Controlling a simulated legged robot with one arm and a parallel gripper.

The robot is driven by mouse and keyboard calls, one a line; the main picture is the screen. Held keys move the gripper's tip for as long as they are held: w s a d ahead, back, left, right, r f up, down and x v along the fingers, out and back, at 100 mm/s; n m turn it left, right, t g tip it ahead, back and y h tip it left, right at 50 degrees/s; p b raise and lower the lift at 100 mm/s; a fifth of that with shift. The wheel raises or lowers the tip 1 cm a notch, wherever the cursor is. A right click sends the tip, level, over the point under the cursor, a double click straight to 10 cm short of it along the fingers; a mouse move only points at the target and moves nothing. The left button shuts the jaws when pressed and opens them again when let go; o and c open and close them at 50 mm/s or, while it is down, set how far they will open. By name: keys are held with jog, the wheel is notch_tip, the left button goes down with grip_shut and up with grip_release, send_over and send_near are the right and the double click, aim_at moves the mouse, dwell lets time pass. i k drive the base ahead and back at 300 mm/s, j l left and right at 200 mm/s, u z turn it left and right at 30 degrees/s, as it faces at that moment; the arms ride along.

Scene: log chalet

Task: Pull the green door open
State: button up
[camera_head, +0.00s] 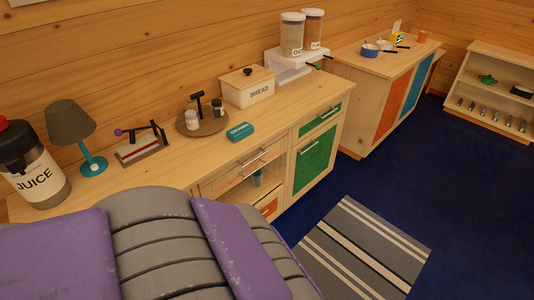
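The green door (312,165) is a green panel in a light wood frame, low at the right end of the long wooden counter. It looks shut, flush with the cabinet front. A pale bar handle runs across its upper part. Above it is a green drawer front (320,120) with its own bar handle, also shut. My gripper is not in view; only purple and grey parts that look like my own body fill the lower left, well left of the door.
Left of the door are drawers and an open shelf (240,189). The counter (180,160) bears a juice jug (35,175), lamp (75,130) and bread box (248,88). A striped rug (365,245) lies before the door. The blue floor (450,170) to the right looks clear.

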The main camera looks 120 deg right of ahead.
aim_at(312, 159)
jog(key=z, duration=1.15)
jog(key=k+z, duration=0.1)
jog(key=z, duration=2.15)
jog(key=l+z, duration=0.1)
jog(key=z, duration=0.5)
jog(key=k+z, duration=0.1)
jog(key=z, duration=0.45)
jog(key=i+l, duration=0.1)
jog(key=i, duration=0.55)
jog(key=i+l+u, duration=0.15)
jog(key=i, duration=0.5)
jog(key=i+l, duration=0.15)
jog(key=i, duration=0.5)
jog(key=j+u, duration=0.05)
